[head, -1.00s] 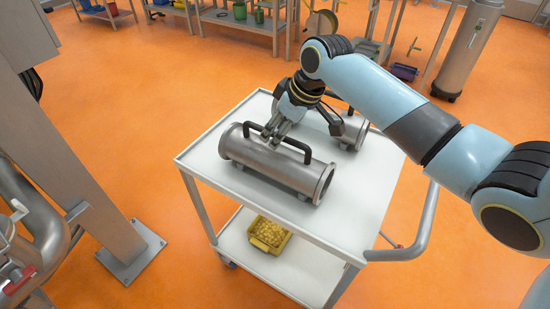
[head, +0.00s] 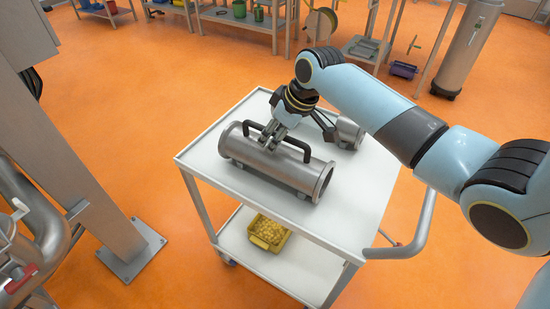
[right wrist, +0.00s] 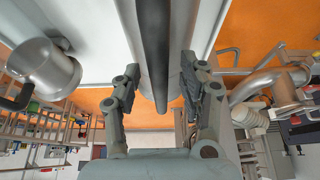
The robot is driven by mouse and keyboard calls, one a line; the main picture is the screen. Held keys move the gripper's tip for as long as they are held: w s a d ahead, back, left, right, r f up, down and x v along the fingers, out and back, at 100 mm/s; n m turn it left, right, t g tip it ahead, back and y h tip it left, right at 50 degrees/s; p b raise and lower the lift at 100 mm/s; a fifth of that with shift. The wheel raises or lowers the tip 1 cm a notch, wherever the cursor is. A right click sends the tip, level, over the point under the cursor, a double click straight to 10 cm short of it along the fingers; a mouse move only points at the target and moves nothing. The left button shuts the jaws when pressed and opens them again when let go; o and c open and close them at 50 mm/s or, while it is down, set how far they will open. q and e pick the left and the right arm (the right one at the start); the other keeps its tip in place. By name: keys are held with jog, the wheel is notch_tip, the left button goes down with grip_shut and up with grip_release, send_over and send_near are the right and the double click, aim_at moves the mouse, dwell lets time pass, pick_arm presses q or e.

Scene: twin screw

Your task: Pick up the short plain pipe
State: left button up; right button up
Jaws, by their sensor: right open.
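A short grey metal pipe (head: 285,171) with end flanges and a black bar handle (head: 292,141) along its top lies on the white cart top. My right gripper (head: 269,142) is over the left part of this handle, pointing down. In the right wrist view, the open fingers (right wrist: 160,90) stand on either side of the dark handle (right wrist: 154,45), with the grey pipe body (right wrist: 184,25) behind it. Gaps show beside the handle. My left gripper is out of view.
The white cart (head: 345,205) has free top space right of the front pipe. A yellow bin (head: 268,232) sits on its lower shelf. A grey post (head: 75,150) stands at the left. Shelves with containers (head: 240,12) stand at the back.

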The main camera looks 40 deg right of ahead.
grip_shut()
jog(key=shift+w, duration=0.1)
dwell(0.8)
jog(key=shift+r, duration=0.15)
